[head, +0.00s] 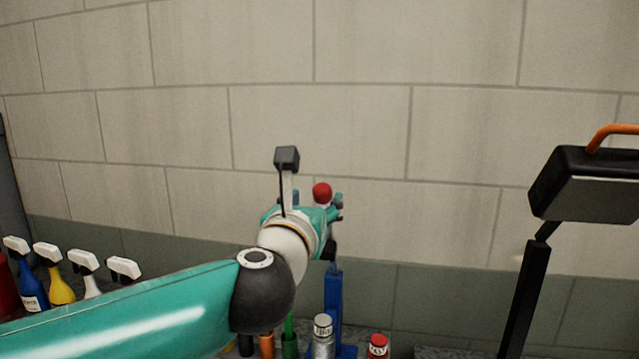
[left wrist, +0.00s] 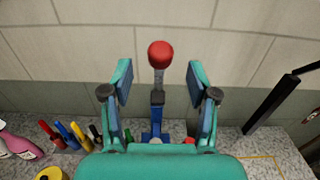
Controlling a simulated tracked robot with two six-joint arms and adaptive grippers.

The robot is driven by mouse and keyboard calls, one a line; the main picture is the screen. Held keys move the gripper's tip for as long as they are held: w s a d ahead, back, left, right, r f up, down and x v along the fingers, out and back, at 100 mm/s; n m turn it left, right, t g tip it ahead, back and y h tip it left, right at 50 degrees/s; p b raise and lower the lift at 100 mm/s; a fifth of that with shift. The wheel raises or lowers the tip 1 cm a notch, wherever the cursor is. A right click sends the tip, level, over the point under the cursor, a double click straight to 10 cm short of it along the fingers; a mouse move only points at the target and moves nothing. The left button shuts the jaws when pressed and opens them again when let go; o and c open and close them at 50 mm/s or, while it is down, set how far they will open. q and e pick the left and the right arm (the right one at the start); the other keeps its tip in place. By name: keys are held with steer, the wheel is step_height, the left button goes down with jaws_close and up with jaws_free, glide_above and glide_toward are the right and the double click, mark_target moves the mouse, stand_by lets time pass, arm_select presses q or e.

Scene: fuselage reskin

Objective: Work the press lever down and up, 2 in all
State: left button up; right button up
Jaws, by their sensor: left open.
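The press lever is a grey rod with a red ball knob (head: 322,192), raised above a blue press stand (head: 333,300). In the left wrist view the red knob (left wrist: 160,54) stands upright beyond my fingers, with the blue base (left wrist: 155,136) below. My left gripper (left wrist: 158,85) is open, its two fingers to either side of the lever rod with a gap on both sides. In the head view my left gripper (head: 332,208) is seen from behind, and the wrist hides much of the press. My right gripper is not in view.
Spray bottles (head: 62,285) stand at the left. Several small cans and bottles, one silver (head: 322,338) and one red-capped (head: 378,346), stand near the press. A black lamp (head: 590,185) on a post stands at the right. A block wall (head: 400,120) closes the back.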

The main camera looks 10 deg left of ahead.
mark_target(320, 194)
arm_select(q)
steer(key=w+p, duration=0.1)
steer(key=w, duration=0.5)
steer(key=shift+w, duration=0.1)
jaws_close()
